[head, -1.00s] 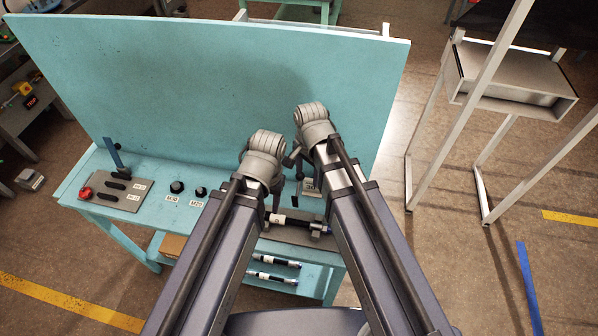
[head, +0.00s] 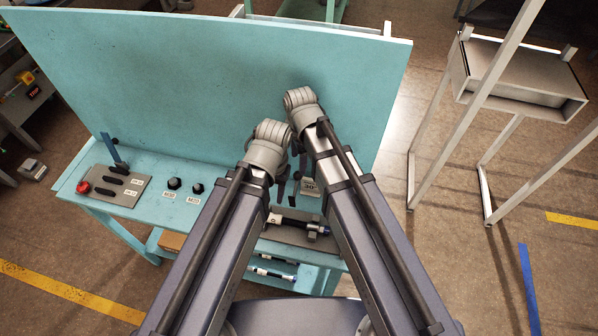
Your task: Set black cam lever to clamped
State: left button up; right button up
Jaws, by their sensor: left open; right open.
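A hose (head: 292,219) with a black body and a blue end lies across a grey fixture (head: 270,234) on the turquoise bench. A dark upright piece (head: 281,190) shows just behind the fixture, beneath my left wrist. I cannot tell whether it is the black cam lever or a finger, and the lever's setting is not readable. My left gripper (head: 284,172) points down above the fixture, mostly hidden by its wrist. My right gripper (head: 301,160) is behind and slightly right of it, largely covered by its arm. Both are open, and neither visibly holds anything.
A 30° sign (head: 311,188) is near my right arm. The tall turquoise backboard (head: 200,80) rises behind both wrists.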

aim_at(296, 188)
pick_arm(q)
notch_tip(296, 188, down, 8)
jog(key=b, duration=0.7)
jog(key=shift+r, duration=0.15)
pick_arm(e)
jog(key=f, duration=0.7)
jog(key=shift+w+f, duration=0.2)
jog(key=shift+f, duration=0.15)
grip_shut()
pick_arm(q)
jog(key=shift+d, duration=0.1)
pick_arm(e)
jog(key=shift+w, duration=0.1)
